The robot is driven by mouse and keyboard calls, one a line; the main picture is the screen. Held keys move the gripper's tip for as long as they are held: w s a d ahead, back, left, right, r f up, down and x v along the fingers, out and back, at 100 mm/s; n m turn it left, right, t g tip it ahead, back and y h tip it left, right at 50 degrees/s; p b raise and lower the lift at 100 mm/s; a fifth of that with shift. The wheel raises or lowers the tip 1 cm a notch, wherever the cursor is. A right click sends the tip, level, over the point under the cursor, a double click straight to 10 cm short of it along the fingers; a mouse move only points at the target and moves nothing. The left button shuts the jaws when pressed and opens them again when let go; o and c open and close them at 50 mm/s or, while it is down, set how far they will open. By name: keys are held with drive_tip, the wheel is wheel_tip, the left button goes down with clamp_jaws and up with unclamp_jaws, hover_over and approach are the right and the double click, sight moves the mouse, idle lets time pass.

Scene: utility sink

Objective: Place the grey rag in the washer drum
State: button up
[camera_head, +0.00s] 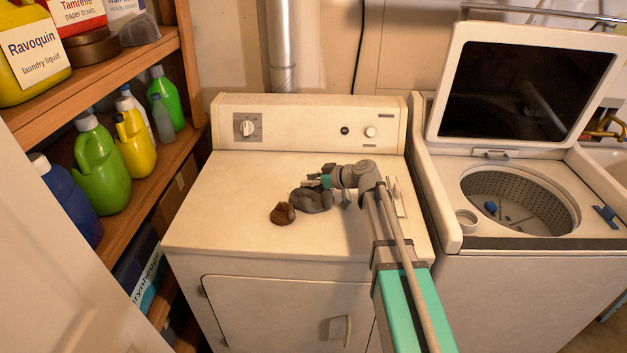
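The grey rag (313,202) lies crumpled on the white top of the dryer, near its middle. My gripper (322,187) is low over the dryer top, at the upper right side of the grey rag, and appears close to it or touching. The wrist and the small scale hide whether the fingers are open or shut on the rag. The washer drum (540,203) shows through the round opening of the washer on the right, whose lid (522,82) stands open. A small blue item (490,208) lies inside the drum.
A brown crumpled cloth (282,214) lies just left of the grey rag. The dryer control panel (310,128) rises behind. The washer's front left corner has a round cup-like opening (467,218). A blue item (605,215) sits on its right rim. Shelves with bottles (100,165) stand left.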

drive_tip(key=shift+o, duration=1.2)
drive_tip(key=shift+r, duration=0.15)
drive_tip(key=shift+d+r, duration=0.1)
drive_tip(key=p+v, duration=0.4)
drive_tip(key=v, duration=0.7)
drive_tip(key=shift+s+d+r+p, duration=0.2)
drive_tip(key=shift+s+d+p, duration=0.1)
drive_tip(key=shift+p, duration=0.1)
drive_tip(key=shift+o, duration=0.2)
